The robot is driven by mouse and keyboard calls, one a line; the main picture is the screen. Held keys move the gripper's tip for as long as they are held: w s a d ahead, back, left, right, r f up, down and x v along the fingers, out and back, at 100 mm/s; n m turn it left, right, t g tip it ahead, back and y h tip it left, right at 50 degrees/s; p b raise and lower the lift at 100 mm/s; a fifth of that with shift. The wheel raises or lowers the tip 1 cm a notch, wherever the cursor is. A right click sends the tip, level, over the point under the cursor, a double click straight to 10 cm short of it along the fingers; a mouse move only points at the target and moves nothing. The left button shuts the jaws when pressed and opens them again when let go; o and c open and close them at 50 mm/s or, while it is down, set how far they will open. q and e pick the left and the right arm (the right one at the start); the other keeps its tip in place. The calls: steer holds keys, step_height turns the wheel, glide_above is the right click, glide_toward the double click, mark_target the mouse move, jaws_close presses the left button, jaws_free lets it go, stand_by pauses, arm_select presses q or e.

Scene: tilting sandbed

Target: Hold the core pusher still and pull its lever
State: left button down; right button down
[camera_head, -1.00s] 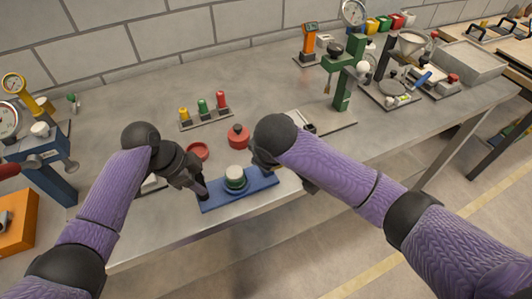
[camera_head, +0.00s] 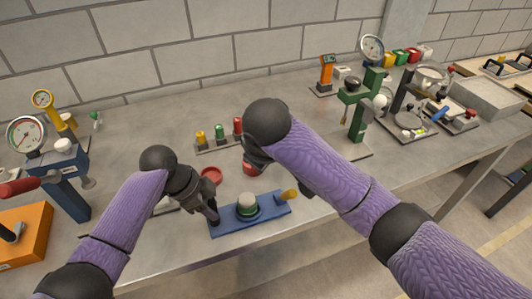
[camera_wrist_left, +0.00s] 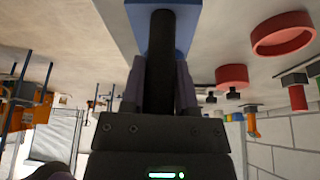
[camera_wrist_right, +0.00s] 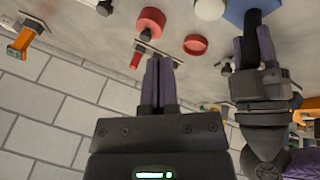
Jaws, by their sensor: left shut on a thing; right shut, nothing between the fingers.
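My right gripper (camera_wrist_right: 160,82) is shut and empty, held above the table behind the pusher. In the head view its fingers are mostly hidden by my own arm.
A red ring (camera_head: 211,176) and a red round part (camera_head: 250,169) lie behind the pusher. A rack (camera_head: 219,143) with coloured pegs stands farther back. A blue press (camera_head: 66,178) is at left, a green stand (camera_head: 359,112) at right.

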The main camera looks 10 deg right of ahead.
steer(key=d+r+m+g+y, duration=0.2)
steer(key=d+r+m+y, duration=0.15)
steer(key=d+m, duration=0.75)
steer(key=a+f+m, duration=0.1)
steer(key=a+f, duration=0.3)
steer(key=f, duration=0.6)
steer(key=shift+a+f+m, duration=0.25)
steer(key=shift+f+m, duration=0.05)
steer(key=shift+s+h, duration=0.15)
steer(key=shift+h, duration=0.1)
